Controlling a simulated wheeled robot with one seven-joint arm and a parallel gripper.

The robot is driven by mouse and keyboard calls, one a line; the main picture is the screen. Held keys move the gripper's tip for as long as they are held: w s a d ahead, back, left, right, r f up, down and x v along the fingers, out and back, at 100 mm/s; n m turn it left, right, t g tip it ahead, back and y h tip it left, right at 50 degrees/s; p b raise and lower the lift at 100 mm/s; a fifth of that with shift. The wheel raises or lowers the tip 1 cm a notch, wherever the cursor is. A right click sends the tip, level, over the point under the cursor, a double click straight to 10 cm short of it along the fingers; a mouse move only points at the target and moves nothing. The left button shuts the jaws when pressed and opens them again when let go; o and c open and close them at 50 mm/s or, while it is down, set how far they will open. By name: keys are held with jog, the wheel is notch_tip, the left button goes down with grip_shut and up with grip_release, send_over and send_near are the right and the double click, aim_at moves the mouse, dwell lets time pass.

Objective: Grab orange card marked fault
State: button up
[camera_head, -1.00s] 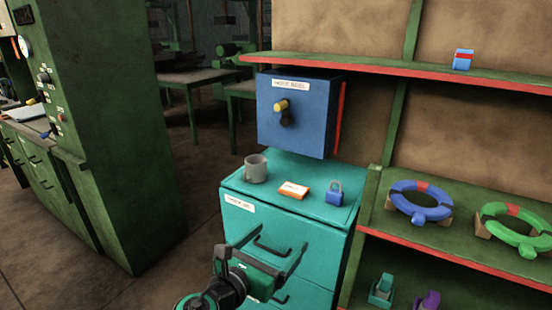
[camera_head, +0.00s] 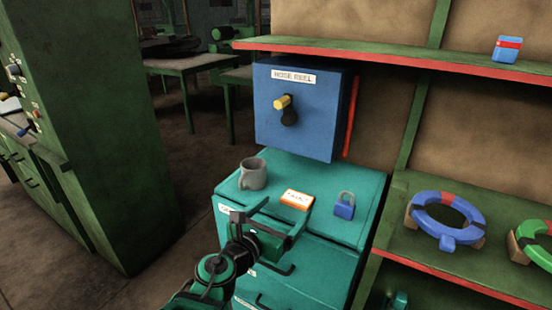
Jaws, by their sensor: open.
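The orange card (camera_head: 297,199) with a white label lies flat on top of the teal drawer cabinet (camera_head: 340,229). Its small printed text is hard to read. It lies between a grey mug (camera_head: 253,174) on its left and a blue padlock (camera_head: 345,206) on its right. My gripper (camera_head: 278,222) is open and empty at the front edge of the cabinet top, just in front of and below the card in the picture. It does not touch the card, and part of the cabinet front is hidden behind it.
A blue hose reel box (camera_head: 305,120) with a yellow and black knob is above the back of the cabinet top. On the right, a green shelf holds a blue ring (camera_head: 447,219) and a green ring (camera_head: 534,240). A green machine (camera_head: 95,130) stands at left.

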aim_at(299, 196)
jog(key=shift+d+x, duration=0.15)
jog(key=shift+x, duration=1.35)
jog(key=shift+d+x, duration=0.2)
jog(key=shift+x, duration=1.3)
jog(key=shift+s+r, duration=0.1)
jog(key=shift+s, duration=0.1)
jog(key=c, duration=1.1)
jog(key=shift+c, duration=0.2)
jog(key=shift+r, duration=0.1)
